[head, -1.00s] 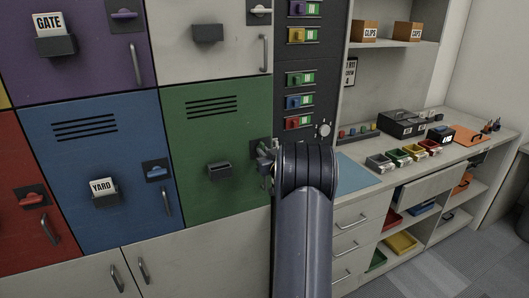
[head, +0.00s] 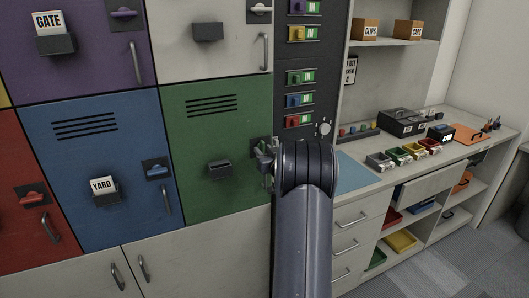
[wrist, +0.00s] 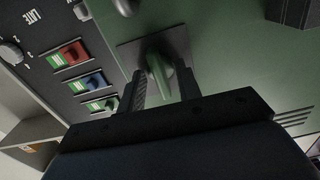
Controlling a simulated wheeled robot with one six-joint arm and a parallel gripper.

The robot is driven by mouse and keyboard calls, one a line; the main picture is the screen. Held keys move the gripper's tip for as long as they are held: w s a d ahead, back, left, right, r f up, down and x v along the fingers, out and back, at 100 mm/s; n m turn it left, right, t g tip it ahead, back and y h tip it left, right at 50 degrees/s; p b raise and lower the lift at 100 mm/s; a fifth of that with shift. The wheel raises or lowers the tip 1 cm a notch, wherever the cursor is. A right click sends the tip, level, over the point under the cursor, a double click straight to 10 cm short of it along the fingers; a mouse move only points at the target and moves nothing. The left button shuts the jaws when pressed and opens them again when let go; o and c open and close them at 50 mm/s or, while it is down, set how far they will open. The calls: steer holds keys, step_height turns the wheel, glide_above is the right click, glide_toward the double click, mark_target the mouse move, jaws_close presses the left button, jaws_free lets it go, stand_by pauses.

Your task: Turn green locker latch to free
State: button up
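The green locker door (head: 222,112) is closed, beside the dark switch panel. Its green latch (wrist: 160,76) shows in the wrist view on a dark square plate (wrist: 130,54). My gripper (wrist: 163,88) has one finger on each side of the latch handle. The fingers stand apart, with narrow gaps to the handle, so contact is not clear. In the head view my gripper (head: 263,157) is at the door's right edge, and it and my arm hide most of the latch.
A dark card holder (head: 220,170) is on the green door. The switch panel (head: 309,65) has coloured sliders and a round knob (head: 325,128). The blue locker (head: 90,165) is to the left. A counter (head: 462,123) with bins stands right.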

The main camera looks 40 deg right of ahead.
steer(key=shift+s, duration=0.15)
steer(key=b+v, duration=0.3)
steer(key=v, duration=0.7)
steer(key=shift+s, duration=0.3)
steer(key=shift+w, duration=0.1)
steer(key=p+x, duration=0.3)
steer(key=x, duration=0.7)
steer(key=shift+w, duration=0.35)
steer(key=shift+s, duration=0.15)
